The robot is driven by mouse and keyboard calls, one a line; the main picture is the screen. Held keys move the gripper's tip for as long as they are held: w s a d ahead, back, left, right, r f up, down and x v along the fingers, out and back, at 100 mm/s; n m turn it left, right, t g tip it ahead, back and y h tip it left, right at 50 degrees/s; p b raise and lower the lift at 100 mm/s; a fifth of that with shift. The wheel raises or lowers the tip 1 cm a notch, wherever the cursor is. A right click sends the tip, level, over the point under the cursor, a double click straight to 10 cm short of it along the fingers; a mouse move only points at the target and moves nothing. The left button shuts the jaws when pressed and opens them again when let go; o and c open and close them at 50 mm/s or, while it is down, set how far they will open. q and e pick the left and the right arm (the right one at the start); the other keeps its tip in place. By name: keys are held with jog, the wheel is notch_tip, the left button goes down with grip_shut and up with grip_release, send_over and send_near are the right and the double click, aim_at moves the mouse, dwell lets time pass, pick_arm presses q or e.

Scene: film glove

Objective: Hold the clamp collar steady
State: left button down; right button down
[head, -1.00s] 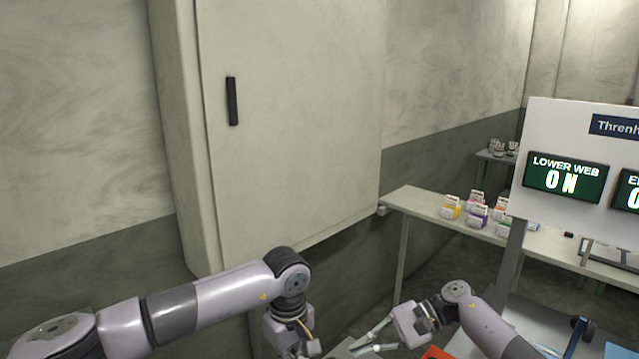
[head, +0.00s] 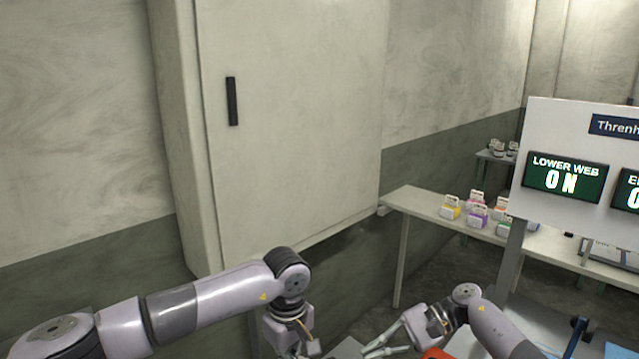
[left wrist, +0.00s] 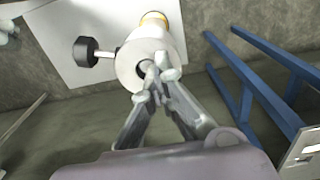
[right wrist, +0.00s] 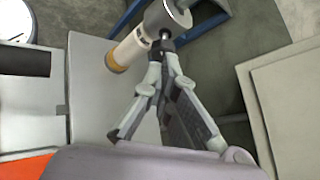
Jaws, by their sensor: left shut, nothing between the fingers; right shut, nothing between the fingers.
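In the left wrist view a pale round collar (left wrist: 135,72) with a central hole sits on the near end of a white cylinder with a yellow band. A black knob (left wrist: 84,51) on a short rod sticks out to its left. My left gripper (left wrist: 158,70) is shut, its fingertips overlapping the collar's face; contact cannot be told. In the right wrist view a grey metal end piece (right wrist: 165,17) caps a white tube (right wrist: 136,44) with a yellow band. My right gripper (right wrist: 163,48) is shut and empty, its tips just below that piece. The collar is not visible in the head view.
A sign board (head: 560,150) reading "LOWER WEB ON" stands at right. A bench (head: 425,205) with several small coloured boxes is behind it. A tall cabinet (head: 290,130) is on the wall ahead. A blue frame (left wrist: 245,90) stands right of the left gripper.

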jog(key=shift+s+a, duration=0.4)
jog(key=shift+a, duration=0.5)
jog(key=shift+s+a, duration=0.35)
jog(key=shift+a, duration=0.5)
jog(key=shift+s+a, duration=0.4)
jog(key=shift+a, duration=0.5)
jog(key=shift+w+f, duration=0.25)
jog(key=shift+f, duration=0.2)
jog(key=shift+w+a+r, duration=0.2)
jog(key=shift+w+a, duration=0.05)
jog(key=shift+r, duration=0.15)
jog(key=w+d, duration=0.2)
jog(key=d, duration=0.3)
jog(key=shift+d+r, duration=0.25)
jog(key=shift+d, duration=0.15)
jog(key=shift+w+d, duration=0.1)
